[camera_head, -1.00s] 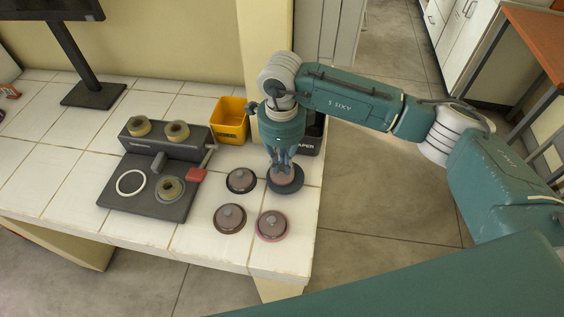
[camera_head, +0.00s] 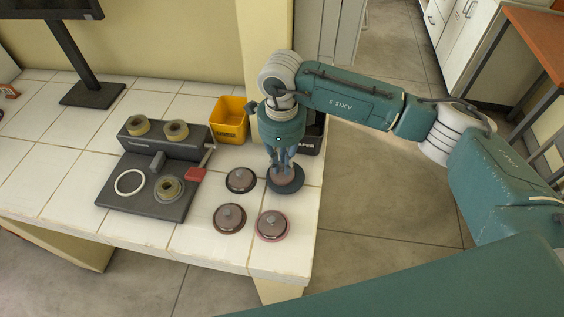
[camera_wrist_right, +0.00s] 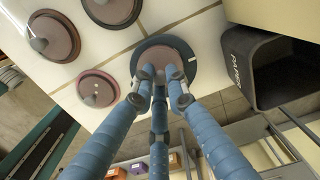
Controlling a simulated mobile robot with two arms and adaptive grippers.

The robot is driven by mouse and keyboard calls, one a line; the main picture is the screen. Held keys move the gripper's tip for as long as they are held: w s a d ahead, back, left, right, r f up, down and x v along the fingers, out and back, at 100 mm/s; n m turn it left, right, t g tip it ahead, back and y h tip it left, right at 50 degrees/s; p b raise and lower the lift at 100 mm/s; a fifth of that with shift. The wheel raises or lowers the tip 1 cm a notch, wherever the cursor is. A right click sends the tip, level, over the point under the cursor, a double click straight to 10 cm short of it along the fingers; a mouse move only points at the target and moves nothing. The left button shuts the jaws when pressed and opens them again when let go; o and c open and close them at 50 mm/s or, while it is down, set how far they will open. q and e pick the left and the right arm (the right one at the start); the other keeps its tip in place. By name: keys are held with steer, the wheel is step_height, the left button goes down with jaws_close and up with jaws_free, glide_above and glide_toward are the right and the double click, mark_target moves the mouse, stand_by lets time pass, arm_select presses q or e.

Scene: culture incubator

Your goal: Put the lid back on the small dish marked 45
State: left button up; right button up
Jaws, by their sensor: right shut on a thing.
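My right gripper (camera_head: 283,164) points down over a round dish with a wide dark blue rim (camera_head: 286,191), the rightmost of the group at the table's right side. Its fingers are closed together on the brownish-pink lid (camera_head: 293,179) at the dish's centre. In the right wrist view, the fingertips (camera_wrist_right: 160,82) meet over the lid (camera_wrist_right: 163,56), inside the dark rim (camera_wrist_right: 188,77). The fingers hide the middle of the lid, and I cannot tell whether it is fully seated. A small pale label shows on the rim, but no number is readable. My left gripper is not in view.
A dark device (camera_head: 147,205) with a white ring is further left. A yellow bin (camera_head: 229,120) and black paper bin (camera_wrist_right: 269,75) stand behind.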

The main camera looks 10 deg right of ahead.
steer(key=shift+b, duration=0.35)
stand_by(0.4)
stand_by(0.3)
steer(key=o, duration=1.3)
steer(key=shift+r+p, duration=1.45)
steer(key=shift+r, duration=2.05)
jaws_close()
steer(key=shift+f+b, duration=0.3)
